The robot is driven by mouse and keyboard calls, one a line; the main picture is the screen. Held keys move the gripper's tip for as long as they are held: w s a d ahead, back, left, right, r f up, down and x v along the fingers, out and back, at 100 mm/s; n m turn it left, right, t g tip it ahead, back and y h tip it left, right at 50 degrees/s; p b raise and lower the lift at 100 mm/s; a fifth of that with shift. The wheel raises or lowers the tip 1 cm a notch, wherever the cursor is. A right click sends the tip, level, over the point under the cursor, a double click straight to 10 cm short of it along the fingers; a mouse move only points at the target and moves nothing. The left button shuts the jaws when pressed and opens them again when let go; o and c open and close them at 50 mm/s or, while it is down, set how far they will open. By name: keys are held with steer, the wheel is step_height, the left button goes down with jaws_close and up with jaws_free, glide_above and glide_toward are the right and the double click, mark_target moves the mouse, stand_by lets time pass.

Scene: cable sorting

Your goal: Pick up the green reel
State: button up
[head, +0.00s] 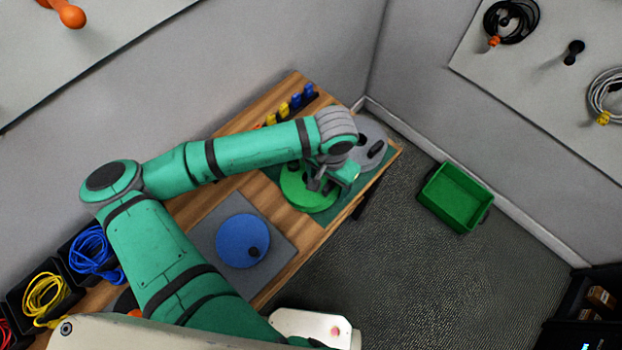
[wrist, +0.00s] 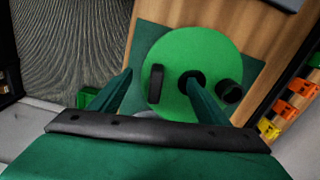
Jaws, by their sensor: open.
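The green reel (head: 304,190) lies flat on a dark green mat (head: 326,213) on the wooden bench, partly hidden by my arm in the head view. In the wrist view, the green reel (wrist: 192,50) shows a dark upright grip bar (wrist: 155,84), a dark centre hole and a dark round knob (wrist: 228,91). My gripper (head: 318,180) is over the reel. In the wrist view my gripper (wrist: 160,82) is open, its two fingers apart on either side of the grip bar, with nothing held. I cannot tell whether the fingers touch the reel.
A blue reel (head: 242,239) lies on a grey mat (head: 284,244). A grey reel (head: 375,141) is at the bench's far end. Bins with blue (head: 92,250) and yellow (head: 43,292) cables stand at lower left. A green crate (head: 456,194) is on the floor.

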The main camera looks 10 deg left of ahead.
steer(key=shift+d, duration=0.1)
steer(key=c, duration=1.7)
steer(key=shift+r, duration=0.1)
